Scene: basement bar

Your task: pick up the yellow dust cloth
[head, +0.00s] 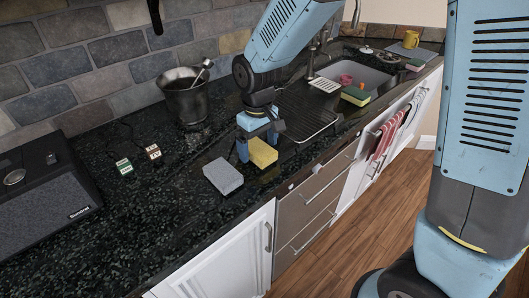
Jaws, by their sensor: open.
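The yellow dust cloth (263,153) lies on the dark speckled counter, folded into a small block, near the counter's front edge. My gripper (257,145) comes down from above at the cloth's back edge. Its fingers are apart: one is at the cloth's left end and the other is behind it near its right end. Part of the cloth's back side is hidden by the gripper. I cannot tell whether the fingers touch the cloth.
A grey-blue folded cloth (223,176) lies just left of the yellow one. A dark metal bucket (185,97) stands behind to the left. A black drying rack (308,112) is close on the right, before the sink (357,77).

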